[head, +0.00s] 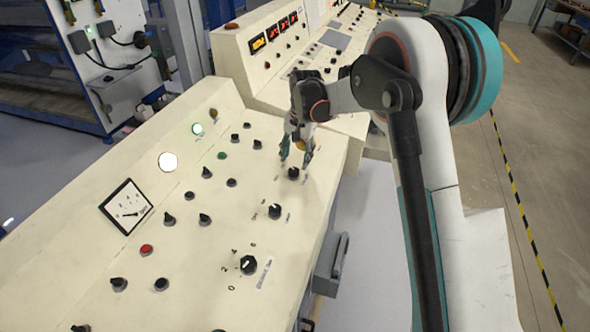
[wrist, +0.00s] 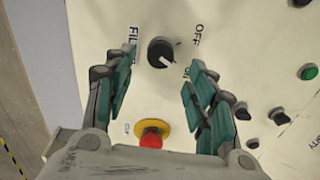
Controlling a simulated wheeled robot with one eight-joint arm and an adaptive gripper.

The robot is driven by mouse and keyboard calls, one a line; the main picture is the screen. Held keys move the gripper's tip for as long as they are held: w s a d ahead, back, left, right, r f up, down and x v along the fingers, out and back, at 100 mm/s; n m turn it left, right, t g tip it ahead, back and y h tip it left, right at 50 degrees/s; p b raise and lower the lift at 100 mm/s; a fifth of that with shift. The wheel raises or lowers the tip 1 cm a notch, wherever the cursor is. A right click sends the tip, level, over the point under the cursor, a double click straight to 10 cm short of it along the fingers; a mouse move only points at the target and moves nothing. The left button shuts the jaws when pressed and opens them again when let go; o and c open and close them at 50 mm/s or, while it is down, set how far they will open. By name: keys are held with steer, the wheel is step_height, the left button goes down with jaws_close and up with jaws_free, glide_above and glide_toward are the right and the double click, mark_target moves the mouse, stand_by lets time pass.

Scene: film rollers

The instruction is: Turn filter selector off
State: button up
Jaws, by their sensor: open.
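The filter selector (wrist: 160,51) is a round black knob on the cream panel. In the wrist view, part of a label starting "FIL" is on its left, "OFF" is at its upper right and "ON" at its lower right. Its white pointer mark faces lower right, toward "ON". In the head view a black knob (head: 293,173) stands just below my gripper (head: 296,159). My gripper (wrist: 164,72) is open, with one teal-padded finger on each side of the selector in the picture. I cannot tell whether either finger touches it.
A red emergency button (wrist: 151,139) on a yellow base sits below the selector, between the fingers in the wrist view. Several black knobs and a green button (wrist: 309,72) lie to the right. In the head view more knobs and a dial meter (head: 126,207) cover the console.

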mark_target(294, 169)
steer(key=f, duration=0.2)
steer(key=f+b, duration=0.1)
steer(key=f, duration=0.2)
steer(key=shift+w+a, duration=0.1)
steer(key=shift+a, duration=0.1)
steer(key=c, duration=1.1)
